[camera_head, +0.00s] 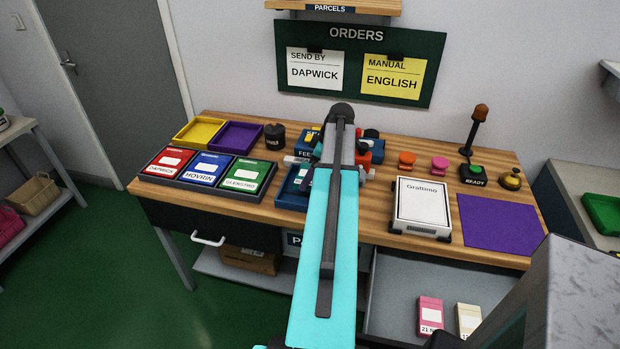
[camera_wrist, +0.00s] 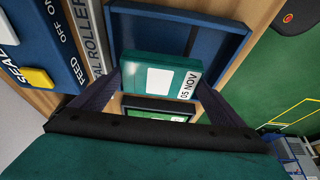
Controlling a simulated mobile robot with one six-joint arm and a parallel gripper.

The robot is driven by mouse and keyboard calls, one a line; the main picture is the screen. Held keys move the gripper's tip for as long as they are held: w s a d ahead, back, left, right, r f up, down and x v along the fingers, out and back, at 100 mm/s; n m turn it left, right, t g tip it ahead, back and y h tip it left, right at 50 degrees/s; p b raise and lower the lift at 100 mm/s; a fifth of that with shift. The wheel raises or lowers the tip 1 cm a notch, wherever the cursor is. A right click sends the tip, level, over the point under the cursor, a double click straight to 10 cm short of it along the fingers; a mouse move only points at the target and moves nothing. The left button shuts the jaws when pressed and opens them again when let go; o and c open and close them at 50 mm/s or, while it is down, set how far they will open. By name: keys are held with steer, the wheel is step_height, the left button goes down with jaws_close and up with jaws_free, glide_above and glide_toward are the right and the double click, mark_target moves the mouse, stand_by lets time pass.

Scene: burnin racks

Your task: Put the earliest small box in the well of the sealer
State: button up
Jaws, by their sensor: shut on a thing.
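My gripper (camera_wrist: 160,82) is shut on a small teal box (camera_wrist: 150,78) with a white label and the print "05 NOV". The box is in front of the dark blue well (camera_wrist: 178,14) of the sealer in the wrist view, overlapping its lower part; I cannot tell whether it touches the floor. The blue sealer body (camera_wrist: 45,45) with a yellow button is at the left. In the head view my arm hides most of the sealer and gripper; the well (camera_head: 291,201) shows left of it. A pink small box (camera_head: 430,316) marked "21 N" and a cream small box (camera_head: 468,318) are in the open drawer.
Red, blue and green labelled trays (camera_head: 206,170) line the left of the table, with yellow (camera_head: 197,131) and purple (camera_head: 237,137) trays behind. A white-topped scale-like block (camera_head: 423,205), a purple mat (camera_head: 500,222) and a bell (camera_head: 511,180) are at the right.

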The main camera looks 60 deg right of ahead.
steer(key=shift+f+p, duration=0.6)
steer(key=shift+f, duration=1.05)
steer(key=shift+f, duration=0.15)
steer(key=o, duration=0.9)
steer(key=shift+r, duration=0.25)
steer(key=b+v, duration=0.3)
steer(key=v, duration=0.8)
steer(key=shift+r, duration=0.4)
steer(key=shift+s, duration=0.15)
